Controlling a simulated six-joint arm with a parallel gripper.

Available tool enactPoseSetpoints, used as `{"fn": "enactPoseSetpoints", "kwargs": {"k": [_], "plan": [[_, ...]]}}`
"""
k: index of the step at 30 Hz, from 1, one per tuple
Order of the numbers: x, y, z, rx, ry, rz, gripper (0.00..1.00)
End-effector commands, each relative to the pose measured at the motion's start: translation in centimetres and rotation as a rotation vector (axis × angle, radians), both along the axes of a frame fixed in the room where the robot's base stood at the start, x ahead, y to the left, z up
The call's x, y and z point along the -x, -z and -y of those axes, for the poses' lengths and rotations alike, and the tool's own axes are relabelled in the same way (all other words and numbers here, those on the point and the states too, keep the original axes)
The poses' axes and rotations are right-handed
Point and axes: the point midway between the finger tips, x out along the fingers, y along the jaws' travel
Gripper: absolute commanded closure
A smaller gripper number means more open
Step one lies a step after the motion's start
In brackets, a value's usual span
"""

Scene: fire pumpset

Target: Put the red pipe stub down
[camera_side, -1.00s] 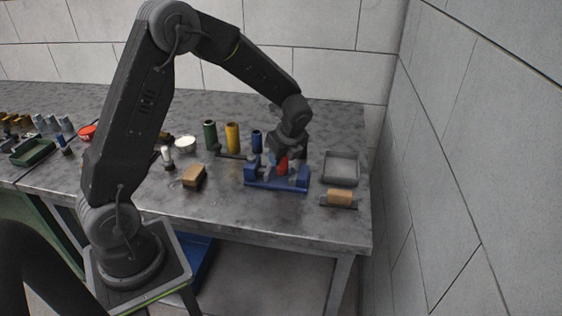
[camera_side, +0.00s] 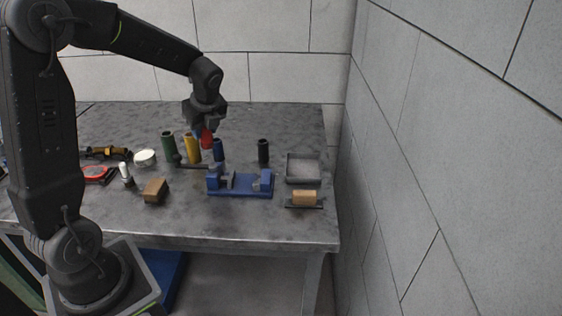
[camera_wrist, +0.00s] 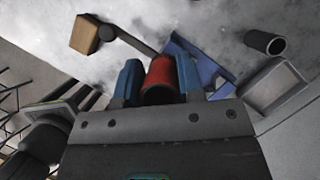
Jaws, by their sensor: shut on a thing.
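My gripper (camera_side: 204,127) is shut on the red pipe stub (camera_side: 207,139). It holds the stub in the air, above and left of the blue vise (camera_side: 243,188) in the side view. In the wrist view the red stub (camera_wrist: 160,78) sits between the two blue fingers of my gripper (camera_wrist: 158,84), its open end toward the camera. The stub's lower end appears in front of the standing yellow and blue pipes in the side view; its exact height over the table I cannot tell.
A green pipe (camera_side: 168,148), yellow pipe (camera_side: 191,150), blue pipe (camera_side: 218,151) and black pipe (camera_side: 263,152) stand on the table behind the vise. A grey tray (camera_side: 290,179) lies right. A brown block (camera_side: 155,190) is front left. Bare tabletop lies between it and the vise.

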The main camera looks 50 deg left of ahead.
Motion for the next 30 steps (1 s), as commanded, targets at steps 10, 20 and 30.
{"fn": "enactPoseSetpoints", "kwargs": {"k": [10,20,30], "plan": [[-12.0,0.4,4.7,0.001,0.284,0.001,0.96],[-15.9,2.2,8.5,0.002,0.364,-0.002,0.96],[-19.7,6.5,14.5,0.000,0.360,0.000,0.96]]}}
